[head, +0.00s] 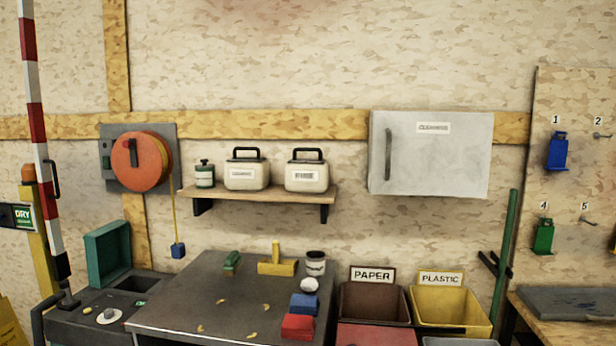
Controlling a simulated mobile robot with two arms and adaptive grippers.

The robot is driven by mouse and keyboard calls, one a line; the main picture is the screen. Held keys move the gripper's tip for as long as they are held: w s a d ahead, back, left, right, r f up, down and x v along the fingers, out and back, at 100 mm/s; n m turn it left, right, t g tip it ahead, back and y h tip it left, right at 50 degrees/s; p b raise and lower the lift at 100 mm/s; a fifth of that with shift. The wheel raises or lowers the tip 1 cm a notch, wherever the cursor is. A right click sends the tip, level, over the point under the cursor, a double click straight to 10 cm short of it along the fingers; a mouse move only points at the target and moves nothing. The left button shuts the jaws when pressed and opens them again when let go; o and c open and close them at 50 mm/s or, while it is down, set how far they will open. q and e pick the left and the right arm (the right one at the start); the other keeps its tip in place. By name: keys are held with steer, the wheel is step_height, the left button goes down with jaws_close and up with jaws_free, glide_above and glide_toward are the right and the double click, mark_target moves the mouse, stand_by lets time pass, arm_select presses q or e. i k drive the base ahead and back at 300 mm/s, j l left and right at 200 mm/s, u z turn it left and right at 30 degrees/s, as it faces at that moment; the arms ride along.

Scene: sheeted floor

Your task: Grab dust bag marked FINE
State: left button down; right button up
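I see no dust bag and no label that I can read as FINE. Two cream containers with black handles stand on the wall shelf (262,194): a left one (246,175) and a right one (306,176). Each has a small white label too blurred to read for sure. A grey wall cabinet (465,160) is shut, with a handle on its left and a blurred label; its inside is hidden. Neither of my grippers is in view.
A dark table (215,300) holds a green brush (232,261), a yellow tool (277,266), a cup (315,263), blue and red blocks and scraps. PAPER (373,303) and PLASTIC (449,308) bins stand right of it. A striped pole (36,130) rises at left; a reel (140,162) hangs on the wall.

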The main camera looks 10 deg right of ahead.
mark_target(311, 176)
steer(key=i+j, duration=0.15)
steer(key=i, duration=0.25)
steer(key=i+j+z, duration=0.15)
steer(key=i+z, duration=0.3)
steer(key=i+j+z, duration=0.25)
steer(key=z, duration=0.5)
